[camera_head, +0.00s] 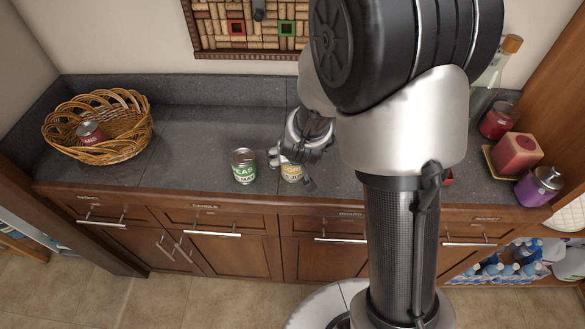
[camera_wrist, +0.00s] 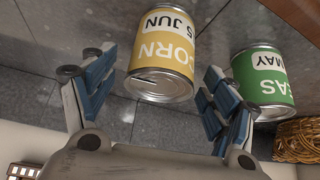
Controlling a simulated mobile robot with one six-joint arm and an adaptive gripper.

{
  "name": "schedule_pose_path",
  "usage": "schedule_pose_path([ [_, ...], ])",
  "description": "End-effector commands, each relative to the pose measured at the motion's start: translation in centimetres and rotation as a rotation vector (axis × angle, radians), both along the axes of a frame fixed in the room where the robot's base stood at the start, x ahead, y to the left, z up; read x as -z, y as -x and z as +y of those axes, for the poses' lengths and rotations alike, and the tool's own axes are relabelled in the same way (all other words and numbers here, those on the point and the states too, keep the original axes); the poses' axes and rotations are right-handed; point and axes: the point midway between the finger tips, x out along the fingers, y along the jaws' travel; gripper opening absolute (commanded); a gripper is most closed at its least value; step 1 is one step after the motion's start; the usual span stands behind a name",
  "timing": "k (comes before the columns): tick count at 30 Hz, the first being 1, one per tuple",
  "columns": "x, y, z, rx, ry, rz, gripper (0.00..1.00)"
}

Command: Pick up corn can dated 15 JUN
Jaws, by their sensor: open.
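The corn can (camera_wrist: 164,52) has a yellow label with the visible letters "ORN" and "5 JUN", upside down in the wrist view; the label's edge is cut off by the can's curve. In the head view the corn can (camera_head: 291,173) stands on the counter, partly hidden by my gripper (camera_head: 290,168). My gripper is open, with one blue-padded finger on each side of the can in the wrist view (camera_wrist: 148,75).
A wicker basket (camera_head: 127,152) with a red can (camera_head: 91,134) in it stands at the left of the grey counter (camera_head: 190,150). Red and purple candles (camera_head: 516,153) and jars stand at the right. The counter between basket and peas can is clear.

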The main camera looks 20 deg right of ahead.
Motion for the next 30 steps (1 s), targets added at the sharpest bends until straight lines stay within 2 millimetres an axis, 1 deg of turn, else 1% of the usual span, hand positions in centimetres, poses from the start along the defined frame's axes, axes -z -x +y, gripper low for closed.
schedule_pose_path([
  [1, 0.63, -0.28, -0.04, 0.0, 0.0, 0.0, 0.79],
  [8, 0.46, -0.37, -0.05, 0.0, 0.0, -0.001, 0.79],
  [30, 0.46, -0.36, -0.06, 0.001, 0.0, -0.001, 0.29],
])
